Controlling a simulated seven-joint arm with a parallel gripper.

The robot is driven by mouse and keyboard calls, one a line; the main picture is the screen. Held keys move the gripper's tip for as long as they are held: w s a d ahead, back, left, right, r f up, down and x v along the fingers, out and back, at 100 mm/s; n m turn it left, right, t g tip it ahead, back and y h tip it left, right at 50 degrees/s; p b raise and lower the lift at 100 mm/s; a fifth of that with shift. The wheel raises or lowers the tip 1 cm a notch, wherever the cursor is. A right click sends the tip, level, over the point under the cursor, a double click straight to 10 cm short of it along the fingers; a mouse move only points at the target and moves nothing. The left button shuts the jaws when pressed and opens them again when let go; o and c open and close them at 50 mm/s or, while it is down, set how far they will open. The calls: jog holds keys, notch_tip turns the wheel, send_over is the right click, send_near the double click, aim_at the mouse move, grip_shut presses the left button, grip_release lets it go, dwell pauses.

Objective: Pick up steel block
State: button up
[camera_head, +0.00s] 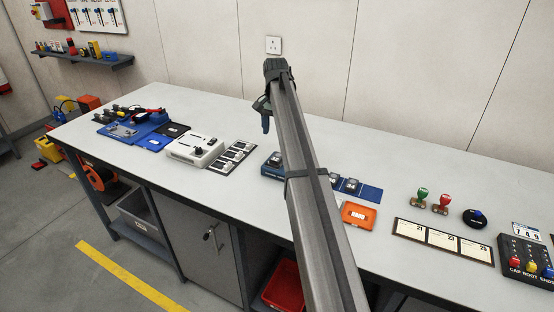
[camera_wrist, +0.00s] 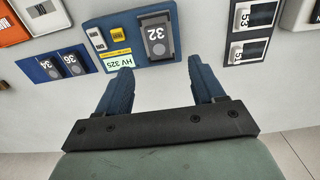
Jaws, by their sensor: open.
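My gripper (camera_wrist: 158,80) is open and empty in the wrist view, its two blue fingers spread apart and pointing toward a blue holder (camera_wrist: 131,57). A dark grey steel block (camera_wrist: 157,50) marked 32 sits on this holder, just beyond the fingers and apart from them. Two smaller grey blocks, marked 34 (camera_wrist: 50,69) and 36 (camera_wrist: 73,64), sit on a blue plate to the left. In the head view my gripper (camera_head: 266,115) hangs above the bench behind the blue holder (camera_head: 268,171). My arm hides part of that holder.
A black rack (camera_head: 232,157) with light blocks and a white device (camera_head: 193,149) stand left of the holder. An orange tray (camera_head: 359,215), stamps (camera_head: 422,198) and date cards (camera_head: 443,240) are on the right. The bench (camera_head: 300,110) is clear toward the wall.

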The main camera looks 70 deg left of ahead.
aim_at(277, 156)
jog(key=f, duration=1)
jog(key=shift+w+d, duration=0.1)
jog(key=shift+w, duration=0.1)
jog(key=shift+c, duration=0.4)
grip_shut()
